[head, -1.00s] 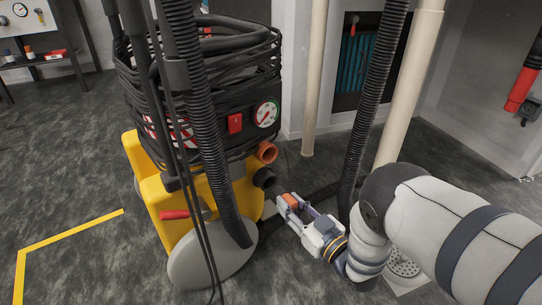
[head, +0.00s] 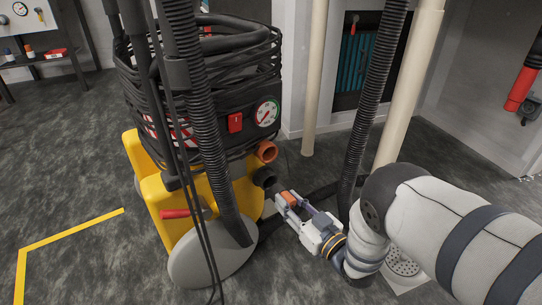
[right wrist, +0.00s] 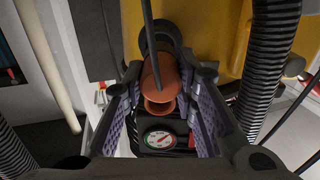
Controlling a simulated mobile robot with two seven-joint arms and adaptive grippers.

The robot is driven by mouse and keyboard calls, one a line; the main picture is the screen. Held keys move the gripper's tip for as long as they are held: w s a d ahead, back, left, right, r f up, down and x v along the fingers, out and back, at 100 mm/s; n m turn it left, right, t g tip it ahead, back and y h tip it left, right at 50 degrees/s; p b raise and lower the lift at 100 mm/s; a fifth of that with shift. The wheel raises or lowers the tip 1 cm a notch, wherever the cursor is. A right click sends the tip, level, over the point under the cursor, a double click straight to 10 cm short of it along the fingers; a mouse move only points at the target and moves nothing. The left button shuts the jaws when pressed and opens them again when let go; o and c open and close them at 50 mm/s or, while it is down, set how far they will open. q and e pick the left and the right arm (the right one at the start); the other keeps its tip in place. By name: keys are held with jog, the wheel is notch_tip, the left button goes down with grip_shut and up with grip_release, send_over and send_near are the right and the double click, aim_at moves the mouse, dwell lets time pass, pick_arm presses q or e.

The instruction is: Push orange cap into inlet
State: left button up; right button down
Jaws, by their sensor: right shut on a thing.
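The orange cap (head: 288,198) is held between the fingers of my right gripper (head: 285,200), which is shut on it. In the right wrist view, the cap (right wrist: 160,72) sits between the two finger pads and overlaps a dark round port (right wrist: 163,35) behind it. In the head view, the dark port (head: 264,178) on the yellow machine (head: 206,196) is just up and left of the fingertips. I cannot tell whether the cap touches it. An orange-brown open port (head: 267,151) sits above the dark one. My left gripper is not in view.
A ribbed black hose (head: 207,120) and thin cables hang in front of the machine. Another ribbed hose (head: 370,95) stands behind my right arm. The machine has a gauge (head: 267,113) and red switch (head: 235,122). Beige pipes (head: 411,85) rise at the right.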

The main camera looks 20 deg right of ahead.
aim_at(278, 191)
jog(key=shift+b+x, duration=1.45)
jog(key=shift+x, duration=1.15)
jog(key=c, duration=1.2)
grip_release()
jog(key=v, duration=1.2)
jog(key=shift+r, duration=0.1)
